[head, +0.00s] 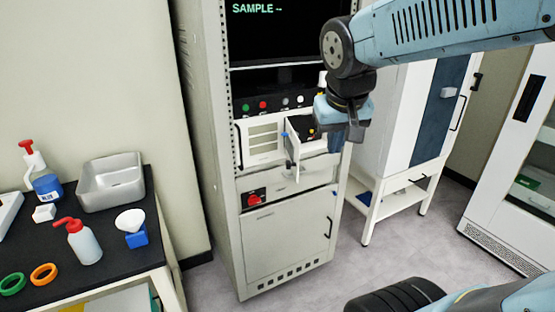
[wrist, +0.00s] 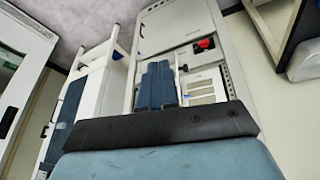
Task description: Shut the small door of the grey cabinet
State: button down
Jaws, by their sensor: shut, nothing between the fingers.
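The grey cabinet (head: 225,180) stands upright in the middle of the head view. Its small white door (head: 311,158) stands open, swung out from the front at mid height, with a dark handle at its near edge. Left of it the slotted white panel (head: 264,144) shows. My gripper (head: 346,137) is in front of the cabinet by the right part of the small door, and covers some of it. I cannot tell whether they touch. In the wrist view my gripper's blue fingers (wrist: 158,86) are together and empty, beside the slotted panel (wrist: 200,95).
A red knob (head: 254,199) and a large lower door (head: 288,238), shut, are below the small door. A black table (head: 100,222) with bottles, a grey basin and rings stands at left. A white unit (head: 395,130) stands close at right.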

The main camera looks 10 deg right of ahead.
jog(key=w+a+f+h, duration=0.2)
jog(key=w+a+f, duration=0.25)
jog(key=w, duration=0.35)
jog(key=w+a+f+m+h, duration=0.1)
jog(key=w+a+f, duration=0.2)
jog(key=w+a, duration=0.35)
jog(key=w+a+f+h, duration=0.2)
jog(key=w+a+f, duration=0.1)
jog(key=w, duration=0.6)
jog(key=s+d+r+x, duration=0.1)
jog(key=d+x, duration=0.1)
jog(key=x, duration=1)
jog(key=shift+d, duration=0.2)
